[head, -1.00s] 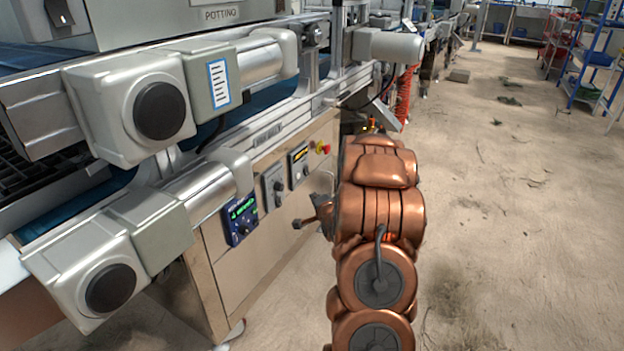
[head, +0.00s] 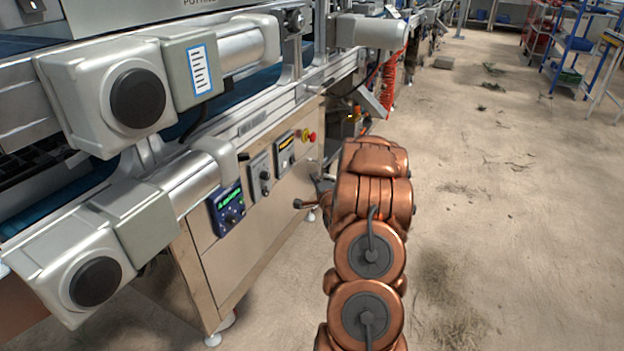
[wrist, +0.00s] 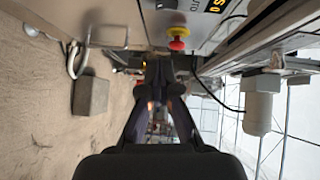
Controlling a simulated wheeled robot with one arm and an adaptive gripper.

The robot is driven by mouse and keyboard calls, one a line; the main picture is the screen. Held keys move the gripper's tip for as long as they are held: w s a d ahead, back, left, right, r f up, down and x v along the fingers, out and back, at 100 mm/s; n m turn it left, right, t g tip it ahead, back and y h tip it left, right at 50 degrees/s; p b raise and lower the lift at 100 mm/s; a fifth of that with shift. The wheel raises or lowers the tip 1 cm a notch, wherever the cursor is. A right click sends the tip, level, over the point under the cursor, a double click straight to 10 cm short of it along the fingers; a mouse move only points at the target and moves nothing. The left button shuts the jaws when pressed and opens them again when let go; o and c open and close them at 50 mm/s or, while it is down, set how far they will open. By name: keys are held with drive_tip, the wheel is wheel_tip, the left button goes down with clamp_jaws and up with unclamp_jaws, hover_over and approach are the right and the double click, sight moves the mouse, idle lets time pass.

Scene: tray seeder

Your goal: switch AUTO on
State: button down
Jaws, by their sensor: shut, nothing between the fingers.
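The wrist view shows part of a grey control panel (wrist: 192,9) at the top, with upside-down lettering that looks like the end of AUTO beside a yellow-digit display (wrist: 217,5). The switch itself is not clear there. In the head view this appears to be the panel with the yellow display (head: 285,150) on the beige cabinet front. My gripper (wrist: 158,75) is shut and empty in the wrist view, its dark fingers converging below the panel and the red emergency button (wrist: 177,45), apart from both. In the head view my copper arm largely hides the gripper.
A grey knob panel (head: 260,175) and a blue panel with a green display (head: 228,208) sit left of the yellow-display panel. Motor housings (head: 105,95) project from the machine at left. A red coiled hose (head: 391,85) hangs beyond my arm. The sandy floor (head: 500,220) at right is clear.

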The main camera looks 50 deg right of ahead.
sight(293, 159)
drive_tip(key=w+d+f+b, duration=0.1)
drive_tip(key=w+b, duration=0.3)
drive_tip(key=w, duration=0.7)
drive_tip(key=shift+d+f, duration=0.15)
drive_tip(key=shift+d, duration=0.75)
drive_tip(key=shift+w, duration=0.1)
drive_tip(key=shift+w+a, duration=0.1)
drive_tip(key=shift+w, duration=0.05)
drive_tip(key=shift+p, duration=0.35)
